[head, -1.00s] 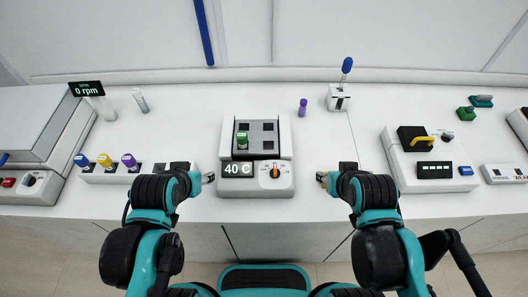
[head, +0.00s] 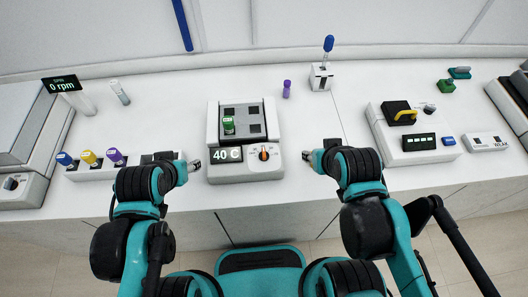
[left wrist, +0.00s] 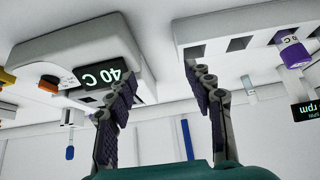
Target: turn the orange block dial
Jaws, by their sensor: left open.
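The orange block dial (head: 264,153) is on the front panel of a white heating block (head: 242,175), right of a display reading 40 C (head: 227,155). It also shows in the left wrist view (left wrist: 50,80), on the upside-down block. My left gripper (head: 194,165) is left of the block's front, apart from the dial. In the left wrist view its two fingers (left wrist: 165,95) are spread with nothing between them. My right gripper (head: 306,156) is right of the block, apart from it; its fingers are too small to read.
A green-capped vial (head: 229,126) stands in the block. A rack (head: 88,171) with several coloured-capped vials is at left. A white device with a blue-tipped lever (head: 322,77) stands behind right. A box with a yellow handle (head: 406,114) is at right.

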